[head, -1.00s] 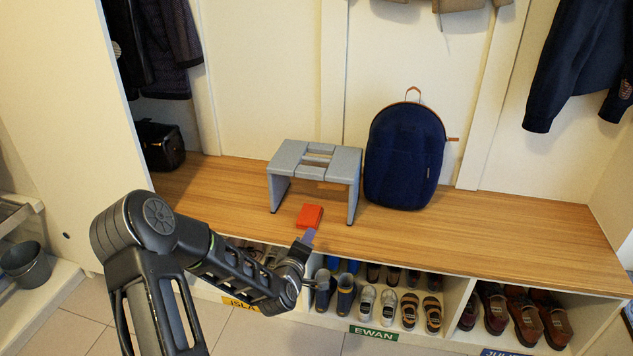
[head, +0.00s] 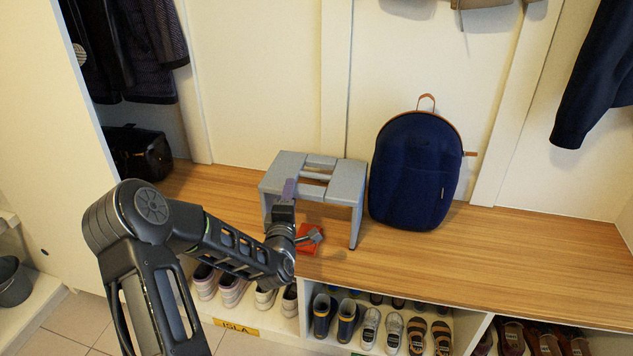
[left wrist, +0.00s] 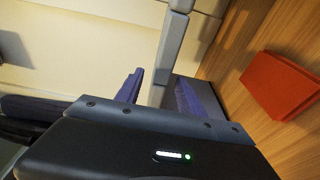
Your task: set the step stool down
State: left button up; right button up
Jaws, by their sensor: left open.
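The grey step stool (head: 345,190) stands upright on the wooden bench, left of the backpack. My left gripper (head: 302,212) is in front of the stool's near left side, with its fingers raised toward the top. In the left wrist view my left gripper (left wrist: 160,92) has its two purple-blue fingers spread apart. A grey bar of the stool (left wrist: 172,45) shows beyond and between them; I cannot tell whether they touch it. Part of the stool's left side is hidden behind the gripper. My right gripper is not in view.
A red object (head: 310,238) lies on the bench (head: 500,240) below the stool's front, partly covered by my gripper. A navy backpack (head: 415,170) stands close on the stool's right. Cubbies with shoes are under the bench. The bench is clear at right.

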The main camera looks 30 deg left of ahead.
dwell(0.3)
pick_arm(q)
jog(key=shift+x, duration=1.3)
jog(key=b+x, duration=0.2)
jog(key=x, duration=0.3)
jog(key=shift+a+f, duration=0.1)
jog(key=shift+c, duration=0.2)
grip_shut()
dwell(0.8)
